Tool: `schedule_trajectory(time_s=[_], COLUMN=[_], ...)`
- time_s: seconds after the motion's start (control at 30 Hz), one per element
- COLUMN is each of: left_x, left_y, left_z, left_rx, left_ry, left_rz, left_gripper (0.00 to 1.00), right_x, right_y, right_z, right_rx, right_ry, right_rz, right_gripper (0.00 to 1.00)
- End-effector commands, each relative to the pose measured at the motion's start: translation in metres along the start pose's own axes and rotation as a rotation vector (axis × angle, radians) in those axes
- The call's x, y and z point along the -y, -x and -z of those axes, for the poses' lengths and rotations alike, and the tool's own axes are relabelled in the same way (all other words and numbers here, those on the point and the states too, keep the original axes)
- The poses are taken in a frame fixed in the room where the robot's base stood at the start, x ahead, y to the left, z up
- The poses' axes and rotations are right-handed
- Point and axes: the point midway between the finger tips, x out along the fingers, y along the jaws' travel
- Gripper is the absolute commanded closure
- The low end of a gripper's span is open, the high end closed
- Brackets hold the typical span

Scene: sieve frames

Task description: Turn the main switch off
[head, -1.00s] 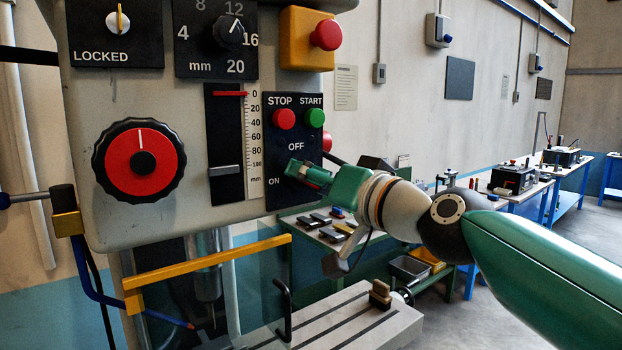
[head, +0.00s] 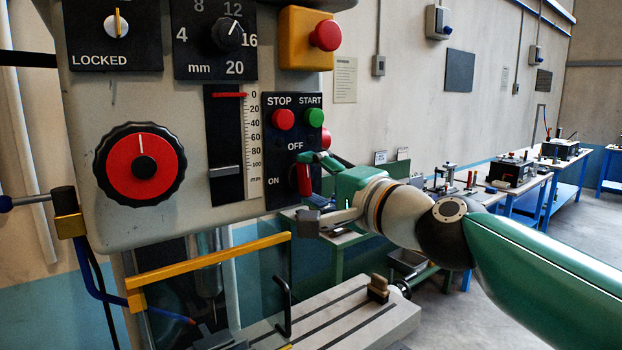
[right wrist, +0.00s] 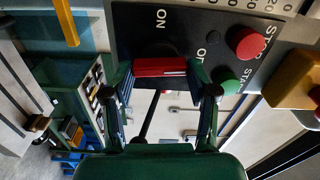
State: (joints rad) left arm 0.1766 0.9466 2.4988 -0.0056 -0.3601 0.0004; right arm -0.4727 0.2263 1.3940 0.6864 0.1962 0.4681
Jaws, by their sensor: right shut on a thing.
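The main switch has a red handle (head: 304,180) on the black panel, between the ON label at its left and the OFF label above it. The handle stands about upright, in line with the OFF label. My right gripper (head: 318,168) is shut on the handle, reaching in from the right. In the right wrist view, the red handle (right wrist: 160,67) sits between the two fingertips of my right gripper (right wrist: 162,80). The fingers hide part of the switch. My left gripper is not in view.
Above the switch are the red STOP button (head: 284,119) and green START button (head: 315,117). A yellow box with a red mushroom button (head: 325,36) is higher up. A yellow bar (head: 210,260) and a slotted table (head: 350,320) lie below.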

Motion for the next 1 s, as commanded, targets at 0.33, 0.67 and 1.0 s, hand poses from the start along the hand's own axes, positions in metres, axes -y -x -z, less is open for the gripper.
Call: schedule_trajectory(time_s=[0.33,0.67,1.0], left_x=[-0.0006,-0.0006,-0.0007], left_y=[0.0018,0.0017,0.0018], left_z=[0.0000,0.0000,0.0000], left_rx=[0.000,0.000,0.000], left_ry=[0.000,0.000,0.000], left_rz=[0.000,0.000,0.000], left_gripper=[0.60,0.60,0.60], right_x=[-0.0065,-0.0075,-0.0057], right_y=[-0.0013,-0.0016,-0.0012], right_z=[-0.0005,-0.0009,-0.0007], right_rx=[0.002,0.003,0.003], right_ry=[-0.119,-0.132,-0.130], right_rz=[-0.011,-0.012,-0.009], right_gripper=[0.77,0.77,0.17])
